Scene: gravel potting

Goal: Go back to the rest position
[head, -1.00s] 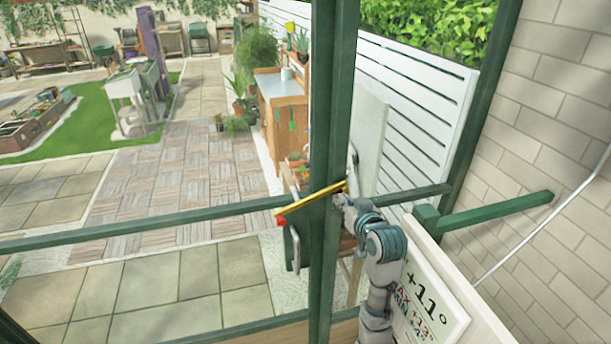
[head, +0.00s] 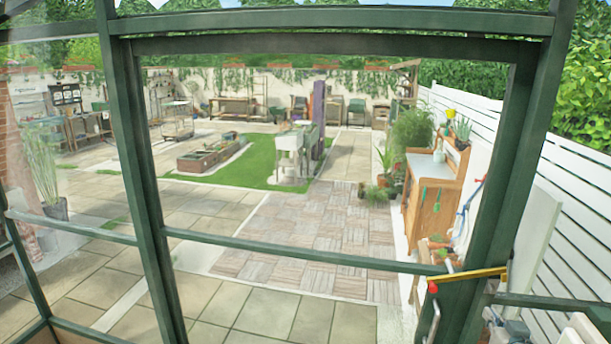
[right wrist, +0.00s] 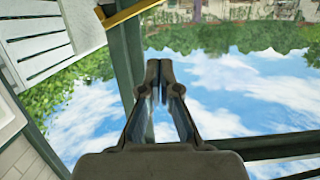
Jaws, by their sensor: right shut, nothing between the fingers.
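My right gripper (right wrist: 159,68) shows clearly in the right wrist view. Its two dark fingers are together at the tips with nothing between them, against sky and trees. In the head view only a small grey part of my right arm shows at the lower right edge, beside the green frame; the fingers cannot be made out there. A yellow bar with a red end (head: 467,276) crosses the green post. A yellow strip (right wrist: 134,13) also shows beyond the fingertips in the right wrist view. My left gripper is not in view.
A green glazed frame (head: 140,190) stands in front of me, with a post (head: 507,150) at right and a crossbar (head: 300,257). Beyond are paving, a lawn (head: 255,165), a wooden potting bench (head: 432,195) and a white slatted fence (head: 560,200).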

